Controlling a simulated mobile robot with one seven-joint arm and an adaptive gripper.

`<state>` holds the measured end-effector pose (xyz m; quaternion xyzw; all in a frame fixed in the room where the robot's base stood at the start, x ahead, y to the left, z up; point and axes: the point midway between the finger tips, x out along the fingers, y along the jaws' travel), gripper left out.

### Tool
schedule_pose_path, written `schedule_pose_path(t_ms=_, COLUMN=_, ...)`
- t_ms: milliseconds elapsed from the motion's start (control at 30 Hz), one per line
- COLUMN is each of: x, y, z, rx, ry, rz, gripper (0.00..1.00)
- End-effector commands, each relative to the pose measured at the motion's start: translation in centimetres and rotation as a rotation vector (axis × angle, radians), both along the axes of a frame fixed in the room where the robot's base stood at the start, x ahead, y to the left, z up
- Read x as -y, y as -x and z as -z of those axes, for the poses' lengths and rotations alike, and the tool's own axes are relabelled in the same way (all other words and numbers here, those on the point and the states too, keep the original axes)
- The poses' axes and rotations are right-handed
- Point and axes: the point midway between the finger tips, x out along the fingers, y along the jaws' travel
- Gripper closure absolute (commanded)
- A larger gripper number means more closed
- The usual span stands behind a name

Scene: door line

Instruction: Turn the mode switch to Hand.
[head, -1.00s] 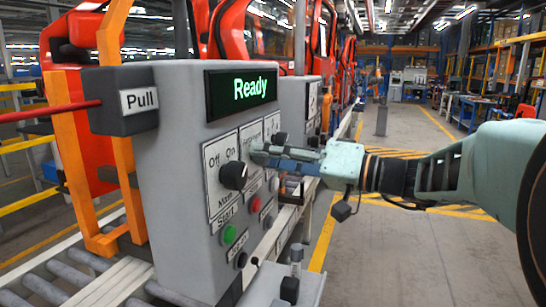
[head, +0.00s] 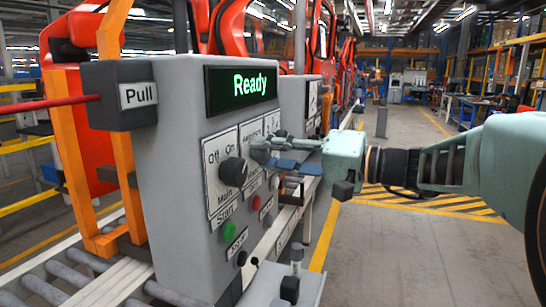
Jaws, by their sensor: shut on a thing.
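A grey control panel (head: 172,180) stands at left centre with a lit green "Ready" display (head: 240,87). The mode switch's label plate (head: 249,138), its lettering only partly readable, lies right of the main switch plate. My gripper (head: 262,150) reaches in from the right and is shut at this plate. The mode knob is hidden behind its fingers, so I cannot read where it points. The fingers appear closed around the knob.
The black main switch knob (head: 233,172), marked Off and On, sits just left of my fingers. Below are a green Start button (head: 229,231) and a red button (head: 257,203). A black box marked Pull (head: 120,95) juts out left. Open floor (head: 400,250) lies right.

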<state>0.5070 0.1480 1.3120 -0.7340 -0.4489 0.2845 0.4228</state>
Motion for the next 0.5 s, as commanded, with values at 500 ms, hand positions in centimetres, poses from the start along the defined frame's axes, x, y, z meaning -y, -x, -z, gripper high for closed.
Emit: schedule_pose_path(t_ms=500, x=0.04, y=-0.08, z=-0.39, rx=-0.464, ry=-0.167, rz=0.000, gripper=0.95)
